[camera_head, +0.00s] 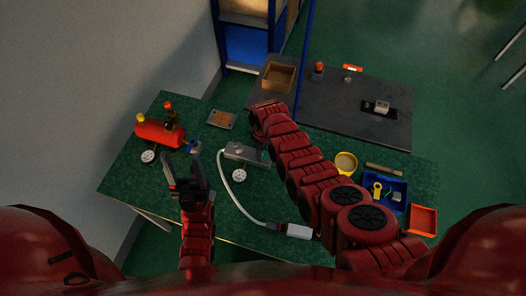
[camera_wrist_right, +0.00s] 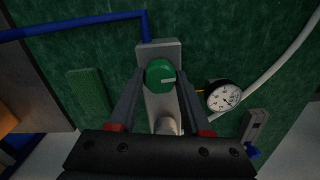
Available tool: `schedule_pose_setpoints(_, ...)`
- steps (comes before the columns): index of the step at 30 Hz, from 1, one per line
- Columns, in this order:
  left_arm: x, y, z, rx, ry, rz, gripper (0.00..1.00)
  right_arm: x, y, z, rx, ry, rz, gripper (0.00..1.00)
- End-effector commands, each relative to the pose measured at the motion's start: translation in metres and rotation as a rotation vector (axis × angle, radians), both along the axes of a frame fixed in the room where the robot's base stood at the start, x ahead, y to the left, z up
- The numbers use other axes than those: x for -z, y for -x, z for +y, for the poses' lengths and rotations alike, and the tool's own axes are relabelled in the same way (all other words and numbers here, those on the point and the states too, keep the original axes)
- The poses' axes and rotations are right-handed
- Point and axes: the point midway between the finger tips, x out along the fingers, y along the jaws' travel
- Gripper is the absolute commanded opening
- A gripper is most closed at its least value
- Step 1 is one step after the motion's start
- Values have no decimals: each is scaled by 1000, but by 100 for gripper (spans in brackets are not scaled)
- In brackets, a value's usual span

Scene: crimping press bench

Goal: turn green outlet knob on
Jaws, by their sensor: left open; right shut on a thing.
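The green outlet knob (camera_wrist_right: 160,73) sits on a grey block (camera_wrist_right: 157,50) in the right wrist view. A white mark on it runs from its middle toward the right. My right gripper (camera_wrist_right: 160,78) is shut on the knob, one finger on each side. In the head view my right arm reaches over the grey block (camera_head: 240,152) and hides the knob and gripper. My left gripper (camera_head: 181,156) is open and empty, in front of the red tank (camera_head: 158,133).
A dial gauge (camera_wrist_right: 224,96) sits right of the knob, with a white hose (camera_wrist_right: 283,62) beyond. A blue pipe (camera_wrist_right: 90,24) meets the block. A blue bin (camera_head: 385,190), orange tray (camera_head: 423,220) and yellow round container (camera_head: 346,162) stand at the bench's right.

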Motion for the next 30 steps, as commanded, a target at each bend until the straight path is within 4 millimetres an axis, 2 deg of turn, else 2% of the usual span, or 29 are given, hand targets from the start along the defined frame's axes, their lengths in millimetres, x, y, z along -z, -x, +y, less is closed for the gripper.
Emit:
schedule_pose_setpoints(16, 1, 0, 0, 0, 0, 0, 60, 0, 0, -1, -458, 0, 1, 0)
schedule_pose_setpoints(30, 8, 0, 0, 0, 0, 0, 60, 0, -1, -2, -637, 1, 0, 0)
